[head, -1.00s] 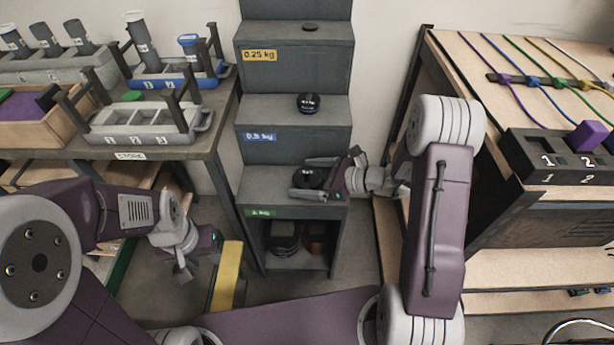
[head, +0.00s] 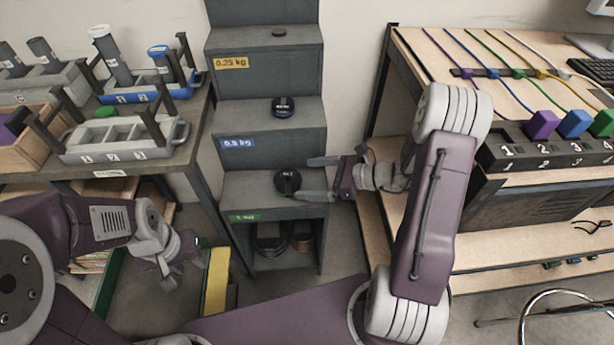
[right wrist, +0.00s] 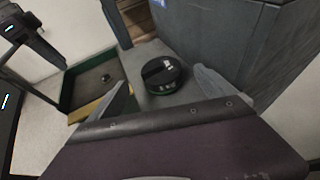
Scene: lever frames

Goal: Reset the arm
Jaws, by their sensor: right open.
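My right gripper (head: 318,178) is open at the lowest step of the grey stepped stand (head: 262,190). A round black weight (head: 288,182) lies on that step, which bears a green label. In the head view the weight is close to the fingertips, and in the right wrist view the weight (right wrist: 163,75) lies ahead of the spread fingers, apart from them. My left gripper (head: 170,270) hangs low at the left, beside the table; its jaws are too small and turned away to judge.
The left table (head: 110,172) carries grey and blue racks. The right bench (head: 440,75) holds coloured cables and a dark numbered block (head: 545,150) with coloured plugs. Another black weight (head: 283,107) sits one step higher. A yellow bar (head: 216,280) stands low beside my left gripper.

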